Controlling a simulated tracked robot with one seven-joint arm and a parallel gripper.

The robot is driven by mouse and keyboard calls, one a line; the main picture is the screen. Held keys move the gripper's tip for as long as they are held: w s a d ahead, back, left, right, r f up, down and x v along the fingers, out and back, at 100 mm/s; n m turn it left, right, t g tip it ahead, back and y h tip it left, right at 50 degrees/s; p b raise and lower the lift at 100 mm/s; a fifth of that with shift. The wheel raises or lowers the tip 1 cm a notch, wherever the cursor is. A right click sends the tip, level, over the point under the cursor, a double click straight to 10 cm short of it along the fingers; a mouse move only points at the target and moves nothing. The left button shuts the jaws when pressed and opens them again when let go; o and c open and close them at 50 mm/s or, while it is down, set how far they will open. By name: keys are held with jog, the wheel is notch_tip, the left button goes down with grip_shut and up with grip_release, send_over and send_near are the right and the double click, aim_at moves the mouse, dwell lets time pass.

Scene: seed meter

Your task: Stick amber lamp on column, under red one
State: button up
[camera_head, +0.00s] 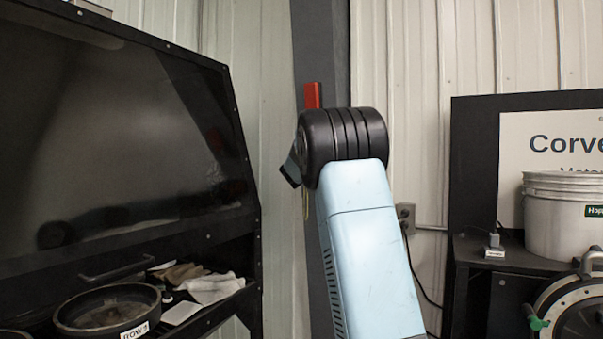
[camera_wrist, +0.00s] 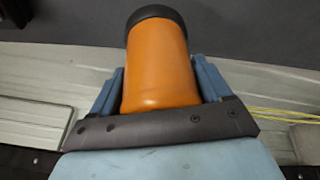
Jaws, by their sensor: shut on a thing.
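The red lamp (camera_head: 312,95) is on the dark upright column (camera_head: 320,45) in the head view, just above my arm's black joint. The amber lamp (camera_wrist: 160,70) is an orange cylinder with a black end in the wrist view. My gripper (camera_wrist: 160,78) is shut on it, with a blue finger on each side. The black end points toward a dark surface (camera_wrist: 250,30), which looks like the column. I cannot tell whether they touch. In the head view my arm hides the amber lamp and the column part below the red lamp.
A black cabinet with a dark glass panel (camera_head: 110,130) stands at left, with a round pan (camera_head: 107,308) and cloths (camera_head: 212,287) on its shelf. A white bucket (camera_head: 563,215) stands on a black bench at right. A wall outlet (camera_head: 405,217) with a cable is behind my arm.

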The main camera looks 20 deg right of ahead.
jog(key=shift+w+d+r, duration=0.15)
jog(key=shift+w+d, duration=0.6)
jog(key=shift+d, duration=0.15)
jog(key=shift+w+d+r, duration=0.15)
jog(key=shift+w+d, duration=0.55)
jog(key=shift+d, duration=0.2)
jog(key=shift+w+d, duration=0.15)
jog(key=shift+d, duration=0.05)
jog(key=o, duration=1)
jog(key=shift+w+a+f+v, duration=0.15)
jog(key=shift+w+a+v, duration=0.2)
jog(key=shift+v, duration=3)
jog(key=shift+w+a+f+v, duration=0.15)
jog(key=shift+a+v, duration=0.25)
jog(key=shift+v, duration=3)
jog(key=shift+w+a+f+v, duration=0.2)
jog(key=shift+a+v, duration=0.2)
jog(key=shift+v, duration=2.95)
